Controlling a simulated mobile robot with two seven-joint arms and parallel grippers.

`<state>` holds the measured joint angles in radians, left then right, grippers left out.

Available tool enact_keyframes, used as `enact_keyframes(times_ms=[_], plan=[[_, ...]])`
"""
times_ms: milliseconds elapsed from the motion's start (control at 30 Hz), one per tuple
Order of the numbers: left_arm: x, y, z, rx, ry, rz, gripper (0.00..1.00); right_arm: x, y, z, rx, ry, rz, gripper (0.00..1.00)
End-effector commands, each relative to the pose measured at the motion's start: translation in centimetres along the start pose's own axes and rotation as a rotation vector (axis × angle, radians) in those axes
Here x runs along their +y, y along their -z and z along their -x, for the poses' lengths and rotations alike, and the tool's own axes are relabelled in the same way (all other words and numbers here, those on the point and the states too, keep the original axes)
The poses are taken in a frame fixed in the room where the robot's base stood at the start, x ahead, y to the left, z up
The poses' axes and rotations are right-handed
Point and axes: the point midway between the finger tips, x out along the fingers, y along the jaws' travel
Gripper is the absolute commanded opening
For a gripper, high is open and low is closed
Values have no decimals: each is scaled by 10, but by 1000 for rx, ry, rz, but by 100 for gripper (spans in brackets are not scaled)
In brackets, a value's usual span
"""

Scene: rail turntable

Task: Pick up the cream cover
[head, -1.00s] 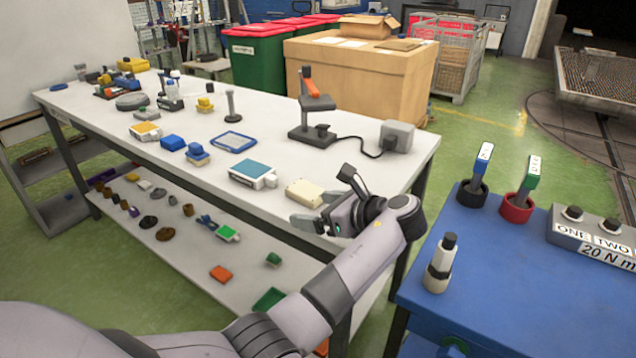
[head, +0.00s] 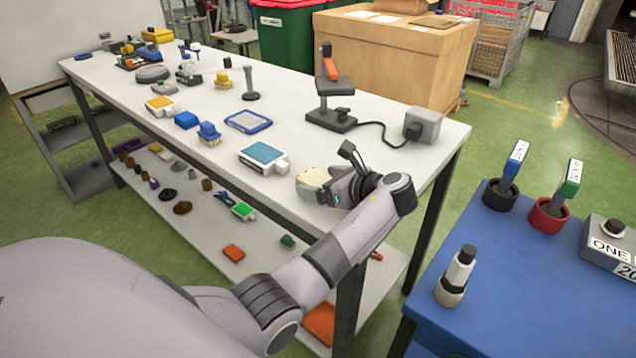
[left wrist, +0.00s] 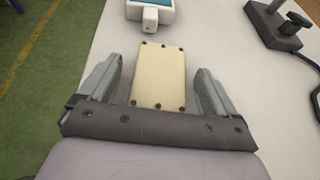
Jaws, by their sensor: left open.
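The cream cover (left wrist: 160,72) is a flat rectangular plate with several dark screws, lying on the white table (left wrist: 225,45). In the left wrist view it lies between the two fingers of my left gripper (left wrist: 158,85), with a gap on each side. In the head view the cream cover (head: 313,177) is partly hidden by my left gripper (head: 318,187), which is open at the table's near edge. My right gripper is not in view.
A white device with a teal top (head: 264,157) lies just beyond the cover. A black stand (head: 331,120) is cabled to a grey box (head: 423,124) at the right end. A blue bench (head: 500,260) stands at right.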

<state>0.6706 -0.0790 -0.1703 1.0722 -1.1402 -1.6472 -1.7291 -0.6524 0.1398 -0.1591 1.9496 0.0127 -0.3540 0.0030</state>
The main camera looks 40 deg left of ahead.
Motion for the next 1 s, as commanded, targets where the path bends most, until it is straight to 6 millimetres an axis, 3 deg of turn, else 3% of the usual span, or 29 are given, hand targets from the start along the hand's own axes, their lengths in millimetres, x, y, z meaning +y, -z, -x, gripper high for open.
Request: enact_keyframes(times_ms=[233, 267, 433, 467, 767, 1000], plan=[[0, 0, -2, 1, 0, 1, 92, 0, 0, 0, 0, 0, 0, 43], [0, 0, -2, 1, 0, 1, 85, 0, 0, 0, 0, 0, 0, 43], [0, 0, -2, 0, 0, 1, 30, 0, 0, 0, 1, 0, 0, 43], [0, 0, -2, 0, 0, 1, 24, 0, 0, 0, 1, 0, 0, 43], [0, -3, -1, -2, 1, 3, 23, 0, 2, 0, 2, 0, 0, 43], [-1, -27, 9, -3, 2, 8, 23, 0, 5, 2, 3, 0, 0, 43]])
